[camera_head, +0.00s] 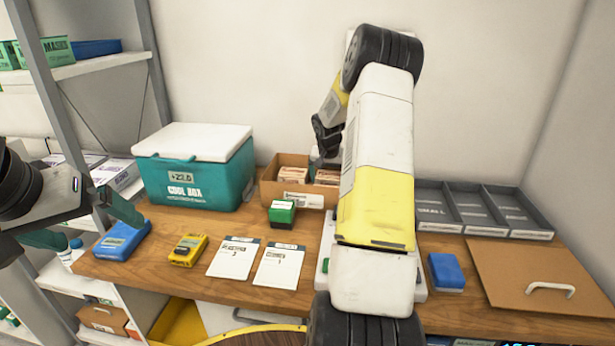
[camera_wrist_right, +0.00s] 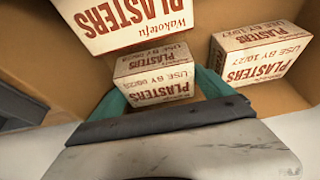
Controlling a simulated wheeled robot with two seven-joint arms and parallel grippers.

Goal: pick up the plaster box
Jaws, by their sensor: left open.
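Several white plaster boxes with red-brown print lie in an open cardboard box (camera_head: 303,198) at the back of the desk. In the right wrist view one plaster box (camera_wrist_right: 152,75) sits between the teal fingers of my right gripper (camera_wrist_right: 160,92). Whether the fingers press on it I cannot tell. Another plaster box (camera_wrist_right: 262,58) lies to the right, and a larger-looking one (camera_wrist_right: 115,22) is at the upper left. In the head view my right arm hides much of that gripper. My left gripper (camera_head: 82,222) is open and empty at the left, apart from the plaster boxes.
A teal cool box (camera_head: 195,182) stands left of the carton. A green box (camera_head: 282,214), two cards (camera_head: 279,265), a yellow device (camera_head: 188,250) and a blue device (camera_head: 122,240) lie in front. Grey trays (camera_head: 485,213) and a brown lid (camera_head: 530,275) are at right.

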